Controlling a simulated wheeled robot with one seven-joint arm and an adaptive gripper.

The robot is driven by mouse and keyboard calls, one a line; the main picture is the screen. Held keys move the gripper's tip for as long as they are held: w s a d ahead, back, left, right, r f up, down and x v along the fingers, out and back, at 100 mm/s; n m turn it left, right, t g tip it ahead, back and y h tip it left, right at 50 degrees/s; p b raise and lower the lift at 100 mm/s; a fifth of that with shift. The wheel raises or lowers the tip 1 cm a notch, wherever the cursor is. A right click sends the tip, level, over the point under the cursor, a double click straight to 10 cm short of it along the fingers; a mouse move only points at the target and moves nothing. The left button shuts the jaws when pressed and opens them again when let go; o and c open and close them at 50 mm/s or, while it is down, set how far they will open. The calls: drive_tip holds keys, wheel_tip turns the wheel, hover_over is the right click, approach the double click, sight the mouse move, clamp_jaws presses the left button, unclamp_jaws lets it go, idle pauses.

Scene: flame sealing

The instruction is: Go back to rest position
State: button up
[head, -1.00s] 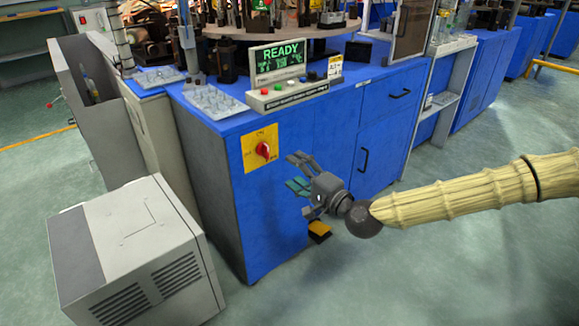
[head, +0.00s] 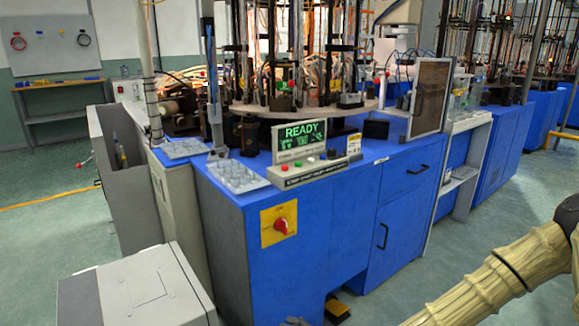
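My arm, in a ribbed cream cover, crosses the lower right of the head view and leaves through the bottom edge. Only a small grey tip of my gripper (head: 297,321) shows at the bottom edge, in front of the blue machine cabinet (head: 300,250). The rest of the gripper is below the picture, so its opening and anything in it are hidden.
The cabinet carries a control panel (head: 315,172) with a READY screen (head: 299,137), a red rotary switch (head: 281,226) and clear trays (head: 237,176). A grey box (head: 140,290) stands at lower left. Green floor (head: 500,235) is open at right.

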drive_tip(key=s+d+f+n+g+h, duration=0.2)
drive_tip(key=s+d+f+g, duration=0.1)
drive_tip(key=s+f, duration=0.6)
drive_tip(key=s+d+f+n+g+h, duration=0.2)
drive_tip(key=s+d+f+g, duration=0.1)
drive_tip(key=s+f, duration=0.6)
drive_tip(key=s+d+f+n+g+h, duration=0.2)
drive_tip(key=s+d+h, duration=0.1)
drive_tip(key=s+d, duration=0.35)
drive_tip(key=s+d+f+n+g+h, duration=0.1)
drive_tip(key=s+d+f+n+h, duration=0.1)
drive_tip(key=s+d, duration=0.5)
wheel_tip(320, 180, up, 28)
drive_tip(key=d+p, duration=0.1)
drive_tip(key=p, duration=2.6)
drive_tip(key=shift+w+f+p, duration=0.15)
drive_tip(key=shift+w+p, duration=0.15)
drive_tip(key=shift+d, duration=0.1)
